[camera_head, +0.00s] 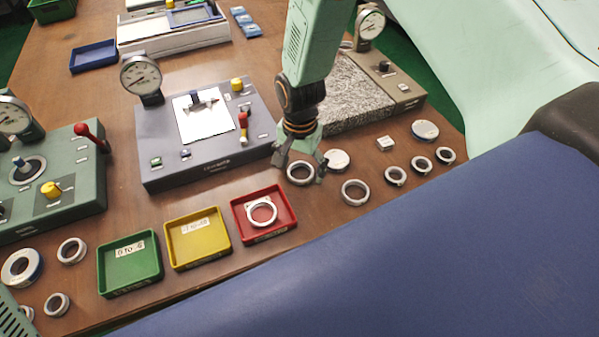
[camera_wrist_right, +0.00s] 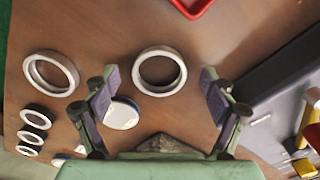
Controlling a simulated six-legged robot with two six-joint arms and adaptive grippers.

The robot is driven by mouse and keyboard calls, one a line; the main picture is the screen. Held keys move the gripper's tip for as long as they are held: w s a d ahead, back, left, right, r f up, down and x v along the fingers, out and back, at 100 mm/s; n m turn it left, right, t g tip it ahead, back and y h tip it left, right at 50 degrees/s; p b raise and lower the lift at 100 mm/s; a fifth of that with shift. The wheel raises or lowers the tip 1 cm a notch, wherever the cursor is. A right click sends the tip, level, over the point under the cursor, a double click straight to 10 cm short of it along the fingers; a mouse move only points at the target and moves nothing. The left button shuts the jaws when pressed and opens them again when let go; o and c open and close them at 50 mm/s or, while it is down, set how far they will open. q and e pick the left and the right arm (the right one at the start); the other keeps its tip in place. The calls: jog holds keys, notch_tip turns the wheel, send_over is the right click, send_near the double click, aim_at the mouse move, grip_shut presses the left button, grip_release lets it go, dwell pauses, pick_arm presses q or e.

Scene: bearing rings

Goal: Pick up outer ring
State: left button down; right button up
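A silver outer ring (camera_head: 300,183) lies flat on the brown table, just right of the red tray. My right gripper (camera_head: 300,164) points down over it with its fingers spread. In the right wrist view the same ring (camera_wrist_right: 160,93) lies between and slightly beyond the open fingertips of the gripper (camera_wrist_right: 159,82); no contact shows. A second large ring (camera_head: 355,202) lies to its right and also shows in the wrist view (camera_wrist_right: 34,85). My left gripper is not in view.
A red tray (camera_head: 237,225) holding one ring, a yellow tray (camera_head: 177,259) and a green tray (camera_head: 107,284) stand along the front. A grey gauge station (camera_head: 160,178) is close behind the gripper. A round disc (camera_head: 338,160) and several smaller rings (camera_head: 421,165) lie to the right.

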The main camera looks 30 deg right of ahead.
jog(key=shift+w+d+f, duration=0.2)
jog(key=shift+d, duration=0.2)
jog(key=c, duration=0.4)
jog(key=shift+s+a+r, duration=0.15)
jog(key=shift+a+r, duration=0.05)
jog(key=shift+a, duration=0.1)
jog(key=c, duration=0.5)
jog(key=shift+d+f, duration=0.1)
jog(key=shift+d, duration=0.1)
jog(key=c, duration=0.4)
